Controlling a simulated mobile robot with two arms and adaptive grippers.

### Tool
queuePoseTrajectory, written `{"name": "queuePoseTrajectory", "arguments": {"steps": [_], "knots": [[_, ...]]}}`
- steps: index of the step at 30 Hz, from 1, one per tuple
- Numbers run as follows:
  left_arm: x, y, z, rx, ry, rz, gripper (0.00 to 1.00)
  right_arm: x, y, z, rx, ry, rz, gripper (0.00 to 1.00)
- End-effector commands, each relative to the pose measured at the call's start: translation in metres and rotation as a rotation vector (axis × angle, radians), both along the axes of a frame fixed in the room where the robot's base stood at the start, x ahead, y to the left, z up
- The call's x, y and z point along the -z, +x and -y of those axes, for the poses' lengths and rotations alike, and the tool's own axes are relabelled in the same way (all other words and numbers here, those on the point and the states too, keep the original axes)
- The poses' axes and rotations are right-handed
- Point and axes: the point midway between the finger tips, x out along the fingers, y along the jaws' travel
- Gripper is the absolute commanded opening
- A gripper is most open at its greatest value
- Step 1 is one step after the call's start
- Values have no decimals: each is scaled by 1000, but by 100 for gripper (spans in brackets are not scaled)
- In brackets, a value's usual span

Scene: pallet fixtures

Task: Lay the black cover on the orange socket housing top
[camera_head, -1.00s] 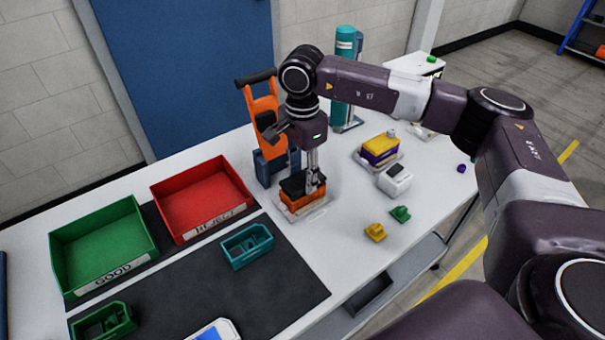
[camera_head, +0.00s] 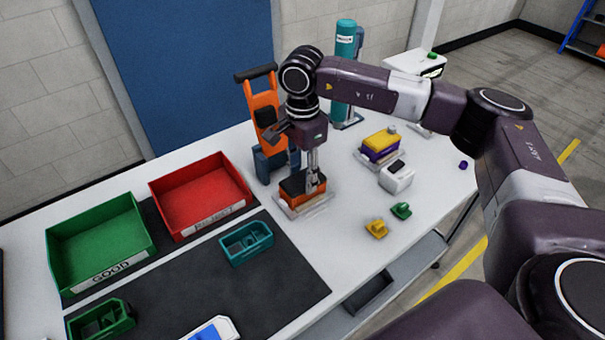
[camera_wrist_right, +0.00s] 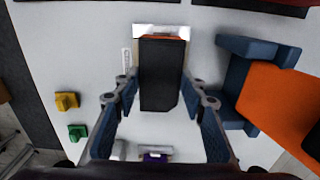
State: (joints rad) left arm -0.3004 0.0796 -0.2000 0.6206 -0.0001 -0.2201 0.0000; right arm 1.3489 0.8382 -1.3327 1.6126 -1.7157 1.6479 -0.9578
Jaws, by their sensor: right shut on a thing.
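The orange socket housing (camera_head: 296,200) stands in a pale fixture on the white table, in front of the orange and blue upright fixture. The black cover (camera_head: 297,183) is on or just over its top; I cannot tell whether it is fully seated. My right gripper (camera_head: 313,186) points down and is shut on the cover. In the right wrist view the cover (camera_wrist_right: 160,78) is between the two fingers, with an orange strip of the housing (camera_wrist_right: 162,37) showing past its far end. The rest of the housing is hidden beneath it. My left gripper is not in view.
The orange and blue upright fixture (camera_head: 262,110) stands close behind the gripper. A red bin (camera_head: 200,196) and a green bin (camera_head: 100,242) are at left. A yellow and purple block (camera_head: 380,146), a white block (camera_head: 396,180) and small yellow and green parts lie at right.

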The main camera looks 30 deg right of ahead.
Motion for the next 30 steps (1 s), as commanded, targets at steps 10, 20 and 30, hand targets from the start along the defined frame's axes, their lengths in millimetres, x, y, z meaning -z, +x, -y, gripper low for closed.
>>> {"name": "queuePoseTrajectory", "arguments": {"steps": [10, 20, 30], "knots": [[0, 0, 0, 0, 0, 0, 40, 0, 0, 0, 0, 0, 0, 58], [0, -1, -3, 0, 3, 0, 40, -5, 1, 0, 0, 1, 2, 58], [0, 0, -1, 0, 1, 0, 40, -68, 1, 0, 0, 1, 4, 58]]}}
